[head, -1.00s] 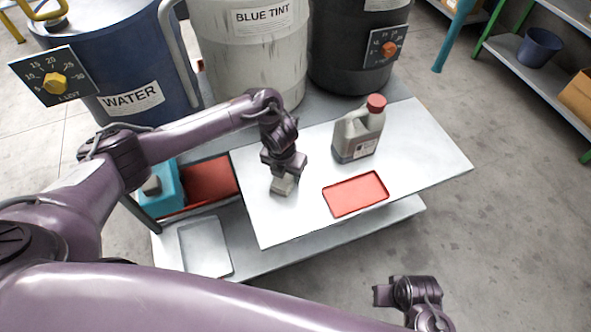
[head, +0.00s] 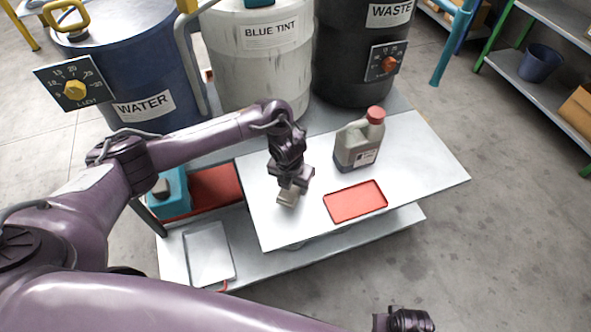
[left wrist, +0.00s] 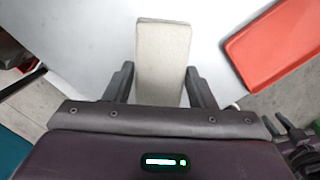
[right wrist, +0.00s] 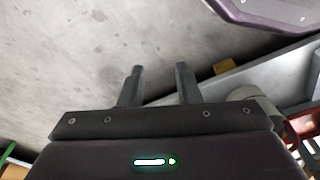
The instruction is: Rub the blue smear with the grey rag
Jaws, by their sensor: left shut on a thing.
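The grey rag (head: 288,196) is a small blocky pad at the left part of the white tabletop. My left gripper (head: 293,182) is shut on it from above, and the rag appears to rest on or just over the surface. In the left wrist view the rag (left wrist: 163,60) stands between the two fingers (left wrist: 160,88). No blue smear shows in any view; the rag or gripper may hide it. My right gripper (right wrist: 157,88) is open and empty, off the table over the floor.
A red tray (head: 356,201) and a grey jug with a red cap (head: 360,143) stand on the tabletop (head: 420,165) right of the rag. Water (head: 130,80), blue tint (head: 262,70) and waste (head: 358,55) drums stand behind. A teal container (head: 168,195) is at left.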

